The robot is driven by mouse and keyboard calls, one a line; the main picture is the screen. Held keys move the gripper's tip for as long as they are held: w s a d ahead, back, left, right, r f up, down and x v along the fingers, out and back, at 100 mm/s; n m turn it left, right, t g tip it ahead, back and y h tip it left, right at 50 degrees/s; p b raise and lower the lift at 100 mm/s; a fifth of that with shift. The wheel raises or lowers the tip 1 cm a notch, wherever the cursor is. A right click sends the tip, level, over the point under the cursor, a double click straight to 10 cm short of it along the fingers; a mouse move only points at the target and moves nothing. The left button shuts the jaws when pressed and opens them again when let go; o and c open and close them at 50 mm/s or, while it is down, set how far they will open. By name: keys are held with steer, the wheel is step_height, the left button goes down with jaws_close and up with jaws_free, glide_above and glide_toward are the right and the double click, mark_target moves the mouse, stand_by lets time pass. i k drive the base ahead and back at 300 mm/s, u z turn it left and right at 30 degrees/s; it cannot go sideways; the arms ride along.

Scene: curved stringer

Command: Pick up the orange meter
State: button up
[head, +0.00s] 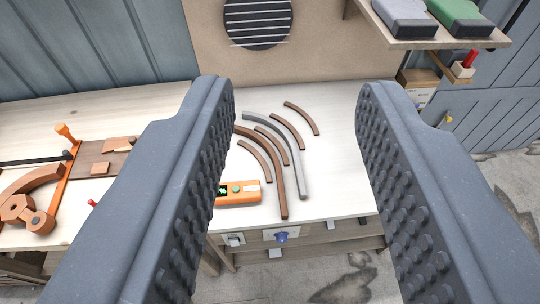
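The orange meter (240,193) lies on the pale wooden workbench, near its front edge, with a small dark green display and a button on its face. Its left end is hidden behind the left finger of my gripper. My gripper (295,110) is open and wide, with two grey studded fingers in the foreground. Nothing is between the fingers up close; the meter shows farther off, beyond and beside the left finger.
Several curved strips, brown and one grey (296,165), lie on the workbench (335,130) just right of the meter. Orange clamps and wood pieces (92,165) are at left. A shelf (470,43) with grey and green boxes juts out at upper right. The bench's right part is clear.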

mark_target(250, 191)
steer(key=u, duration=2.9)
steer(key=k, duration=1.05)
steer(key=z, duration=2.05)
steer(key=i, duration=0.95)
